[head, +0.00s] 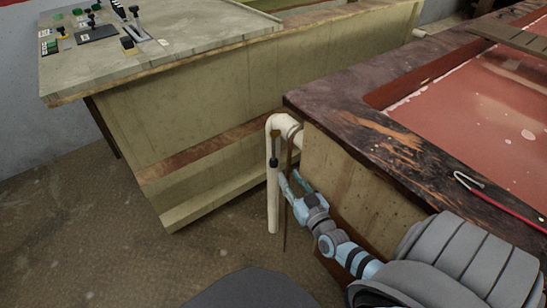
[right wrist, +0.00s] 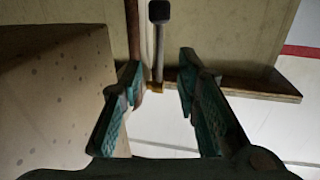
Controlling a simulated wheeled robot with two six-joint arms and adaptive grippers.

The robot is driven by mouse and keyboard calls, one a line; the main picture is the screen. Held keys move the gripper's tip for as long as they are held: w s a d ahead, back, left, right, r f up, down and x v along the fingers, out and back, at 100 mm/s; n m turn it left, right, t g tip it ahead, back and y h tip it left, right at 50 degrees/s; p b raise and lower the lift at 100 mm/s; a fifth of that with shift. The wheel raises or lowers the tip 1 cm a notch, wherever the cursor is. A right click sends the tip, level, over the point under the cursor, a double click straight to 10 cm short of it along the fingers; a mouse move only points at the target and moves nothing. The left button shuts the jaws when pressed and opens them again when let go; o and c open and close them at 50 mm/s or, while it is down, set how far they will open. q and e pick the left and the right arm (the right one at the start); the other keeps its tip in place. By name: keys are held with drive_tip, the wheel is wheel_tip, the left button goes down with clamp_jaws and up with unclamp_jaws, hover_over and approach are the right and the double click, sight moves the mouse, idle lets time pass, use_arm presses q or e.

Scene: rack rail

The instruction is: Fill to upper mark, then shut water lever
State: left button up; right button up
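A lever with a dark knob (head: 274,162) shows in front of the pale bent pipe (head: 272,205) at the end of the wooden tank (head: 380,150). In the right wrist view the lever's black knob (right wrist: 160,12) tops a grey rod that ends at a small brass-coloured fitting (right wrist: 156,87). My right gripper (head: 288,178) is close to the pipe and lever. Its teal fingers (right wrist: 160,75) are spread, with the lever rod seen between them; I see no contact. The tank holds a reddish surface (head: 480,100); I cannot make out level marks. My left gripper is out of view.
A thin brown rod (head: 288,215) hangs beside the pipe, and it seems to show near the left finger in the right wrist view (right wrist: 133,35). A control desk (head: 160,45) stands at the left. A red-handled tool (head: 500,204) lies on the tank's edge. Floor (head: 110,240) at left is clear.

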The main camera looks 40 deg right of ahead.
sight(274, 155)
drive_tip(key=b+x, duration=0.2)
drive_tip(key=x, duration=0.3)
drive_tip(key=b+x, duration=0.2)
drive_tip(key=x, duration=0.3)
drive_tip(key=shift+f, duration=0.2)
drive_tip(key=shift+w+d+b, duration=0.2)
drive_tip(key=shift+w+b, duration=0.3)
drive_tip(key=shift+w+d+r, duration=0.15)
drive_tip(key=shift+w+r, duration=0.05)
drive_tip(key=shift+w, duration=0.45)
use_arm(q)
drive_tip(key=w+f, duration=0.4)
drive_tip(key=shift+w+f+t, duration=0.2)
drive_tip(key=shift+f+t, duration=0.1)
drive_tip(key=shift+t, duration=0.1)
drive_tip(key=shift+a, duration=0.1)
use_arm(e)
clamp_jaws()
